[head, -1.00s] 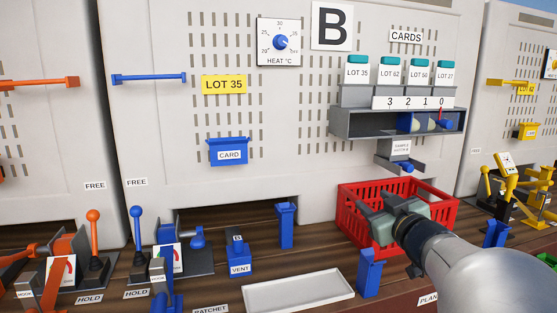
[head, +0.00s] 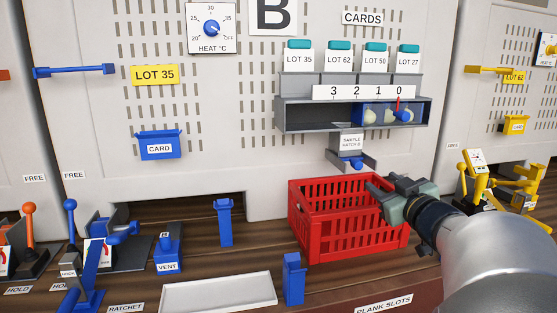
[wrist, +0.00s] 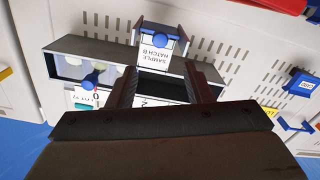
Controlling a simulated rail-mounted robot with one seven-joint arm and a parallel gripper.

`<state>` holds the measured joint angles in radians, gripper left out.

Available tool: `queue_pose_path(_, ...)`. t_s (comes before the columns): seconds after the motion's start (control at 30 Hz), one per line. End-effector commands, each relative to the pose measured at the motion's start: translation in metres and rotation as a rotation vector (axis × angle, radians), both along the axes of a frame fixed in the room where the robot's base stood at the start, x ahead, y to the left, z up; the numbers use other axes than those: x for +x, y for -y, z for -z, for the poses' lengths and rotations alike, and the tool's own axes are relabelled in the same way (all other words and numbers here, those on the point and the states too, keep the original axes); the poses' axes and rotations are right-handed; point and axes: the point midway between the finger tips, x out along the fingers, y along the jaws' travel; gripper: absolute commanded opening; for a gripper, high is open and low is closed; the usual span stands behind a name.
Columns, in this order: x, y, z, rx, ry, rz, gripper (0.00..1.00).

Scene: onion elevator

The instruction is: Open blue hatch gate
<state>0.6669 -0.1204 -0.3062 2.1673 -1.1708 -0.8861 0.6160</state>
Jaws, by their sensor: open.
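The blue sample hatch (head: 348,145) sits on the grey panel under the card shelf. Its white label reads "SAMPLE HATCH B", and a blue knob (head: 356,163) is at its lower front. In the wrist view, the hatch label (wrist: 152,55) is upside down, with the blue knob (wrist: 160,39) above it. My gripper (head: 378,189) is below and to the right of the hatch in the head view, over the red crate's right side. Its two dark fingers (wrist: 168,75) are apart and empty in the wrist view, pointing toward the hatch. I see no contact with the knob.
The red crate (head: 340,235) stands below the hatch. The grey shelf (head: 305,116) above the hatch holds pale round pieces behind blue. A white tray (head: 215,291), blue posts (head: 225,222) and a blue vent (head: 168,254) are on the counter, left. Yellow levers stand right.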

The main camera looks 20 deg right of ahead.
Motion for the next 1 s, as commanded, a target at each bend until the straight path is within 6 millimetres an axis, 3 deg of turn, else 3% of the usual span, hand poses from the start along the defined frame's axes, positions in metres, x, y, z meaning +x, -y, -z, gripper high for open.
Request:
queue_pose_path(0.2,0.05,0.008,0.0,0.003,-0.003,-0.003,0.46)
queue_pose_path(0.5,0.109,0.018,0.0,0.001,-0.001,-0.002,0.46)
queue_pose_path(0.7,0.13,0.023,0.0,0.001,-0.001,0.0,0.46)
queue_pose_path(1.0,0.135,0.024,0.0,0.0,0.0,0.0,0.46)
